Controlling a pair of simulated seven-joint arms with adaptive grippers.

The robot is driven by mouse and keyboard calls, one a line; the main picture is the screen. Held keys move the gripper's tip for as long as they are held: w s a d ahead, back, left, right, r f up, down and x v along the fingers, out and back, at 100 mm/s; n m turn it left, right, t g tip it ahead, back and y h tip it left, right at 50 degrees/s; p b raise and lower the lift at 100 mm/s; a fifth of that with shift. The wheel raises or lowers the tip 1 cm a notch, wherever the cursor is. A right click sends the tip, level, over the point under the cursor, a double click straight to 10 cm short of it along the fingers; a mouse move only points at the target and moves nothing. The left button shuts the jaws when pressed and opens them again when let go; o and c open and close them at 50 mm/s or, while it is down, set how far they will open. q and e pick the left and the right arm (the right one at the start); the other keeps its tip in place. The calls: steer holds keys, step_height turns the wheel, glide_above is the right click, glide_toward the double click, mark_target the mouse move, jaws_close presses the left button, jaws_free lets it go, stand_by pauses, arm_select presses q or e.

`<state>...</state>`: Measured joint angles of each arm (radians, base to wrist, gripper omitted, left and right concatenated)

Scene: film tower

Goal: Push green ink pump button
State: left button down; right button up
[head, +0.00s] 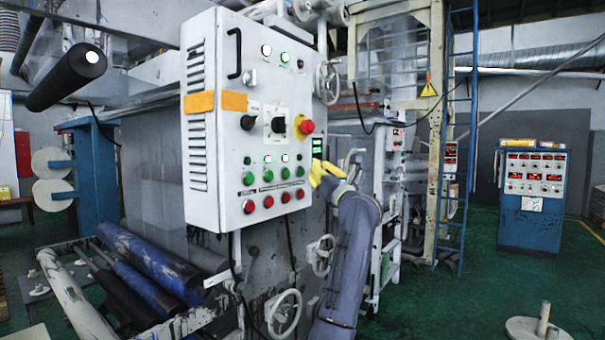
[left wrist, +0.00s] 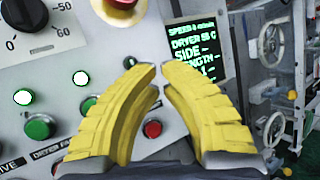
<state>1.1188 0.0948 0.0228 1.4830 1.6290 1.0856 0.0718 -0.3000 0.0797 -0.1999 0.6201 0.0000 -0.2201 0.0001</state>
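The control panel (head: 230,120) carries a row of green buttons (head: 268,176) above a row of red ones. I cannot read which green button is the ink pump's in the head view. The left wrist view shows two green buttons (left wrist: 38,127) (left wrist: 88,105) at left; the readable label there says dryer fan. Other buttons and labels are hidden behind my fingers. My left gripper (head: 322,170) is at the panel's right edge, with its yellow fingertips (left wrist: 158,68) close together, empty, and in front of the panel. Contact cannot be told. My right gripper is not in view.
A red emergency knob (head: 306,127) and dark dials (head: 278,125) sit above the buttons. A display screen (left wrist: 195,50) is beyond my fingertips. Handwheels (head: 328,83) (head: 284,312) stick out near the panel.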

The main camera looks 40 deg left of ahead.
arm_select(q)
steer(key=shift+a, duration=0.65)
steer(key=shift+a, duration=0.1)
stand_by(1.2)
steer(key=shift+a, duration=0.35)
steer(key=shift+a, duration=0.5)
stand_by(1.1)
steer(key=shift+d, duration=0.9)
steer(key=shift+d, duration=0.15)
steer(key=d, duration=0.4)
steer(key=shift+d, duration=0.35)
